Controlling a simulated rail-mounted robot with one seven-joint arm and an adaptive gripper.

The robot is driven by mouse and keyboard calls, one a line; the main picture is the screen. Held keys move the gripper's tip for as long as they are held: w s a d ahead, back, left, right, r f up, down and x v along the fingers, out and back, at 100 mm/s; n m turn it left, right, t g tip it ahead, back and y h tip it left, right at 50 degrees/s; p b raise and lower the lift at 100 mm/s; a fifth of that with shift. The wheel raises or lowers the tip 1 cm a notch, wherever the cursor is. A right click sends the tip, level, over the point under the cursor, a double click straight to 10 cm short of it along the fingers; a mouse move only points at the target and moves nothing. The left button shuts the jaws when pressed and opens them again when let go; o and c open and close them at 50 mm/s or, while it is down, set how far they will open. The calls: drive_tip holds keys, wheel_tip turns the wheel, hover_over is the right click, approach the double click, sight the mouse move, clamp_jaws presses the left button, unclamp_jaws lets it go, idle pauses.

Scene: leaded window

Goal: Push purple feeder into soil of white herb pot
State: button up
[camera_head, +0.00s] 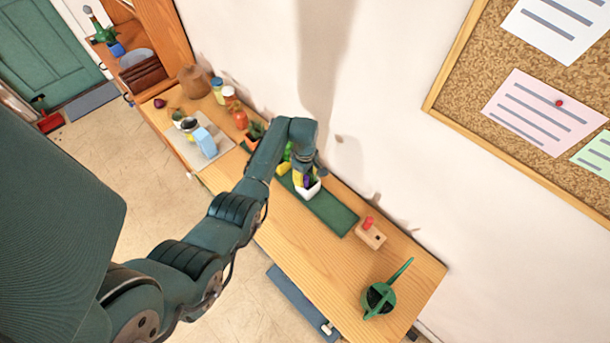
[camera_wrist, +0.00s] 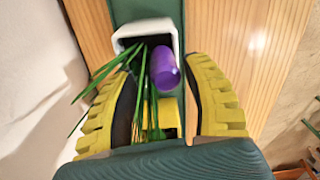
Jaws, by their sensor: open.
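The white herb pot (camera_head: 312,190) stands on a green mat on the wooden bench; in the wrist view its square white rim (camera_wrist: 122,40) is at the top centre. The purple feeder (camera_wrist: 164,66) shows inside the rim, its rounded end facing the camera; how deep it sits in the soil is hidden. Long green herb leaves (camera_wrist: 100,75) spread beside it and toward the lower left. My gripper (camera_wrist: 165,90) is open, its yellow fingers apart on the left and right, below the pot in the picture. No contact with the feeder shows. In the head view my wrist partly covers the pot.
The green mat (camera_head: 333,214) continues right of the pot. A wooden block (camera_head: 371,237) with a red peg and a green watering can (camera_head: 378,300) stand farther right. Plants, jars and a white tray (camera_head: 208,147) crowd the left. The wall (camera_head: 390,130) rises close behind.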

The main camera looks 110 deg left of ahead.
wheel_tip(320, 180, up, 12)
idle(0.3)
idle(0.5)
